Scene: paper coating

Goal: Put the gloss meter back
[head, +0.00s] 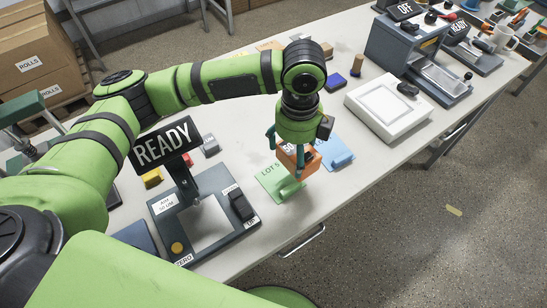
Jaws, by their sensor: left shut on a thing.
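My left gripper (298,152) hangs over the near part of the bench, pointing down. It is shut on an orange block-like device (299,161) with a dark patch on its side, which looks like the gloss meter. The device is over or on the area between a green card marked LOT 5 (269,183) and a blue card (336,150). I cannot tell whether its underside touches anything. The gripper and wrist hide part of it. My right gripper is not in view.
A dark gauge stand with a READY sign (163,145) stands left of the gripper. A small yellow block (152,178) lies at left. The bench's front edge is close.

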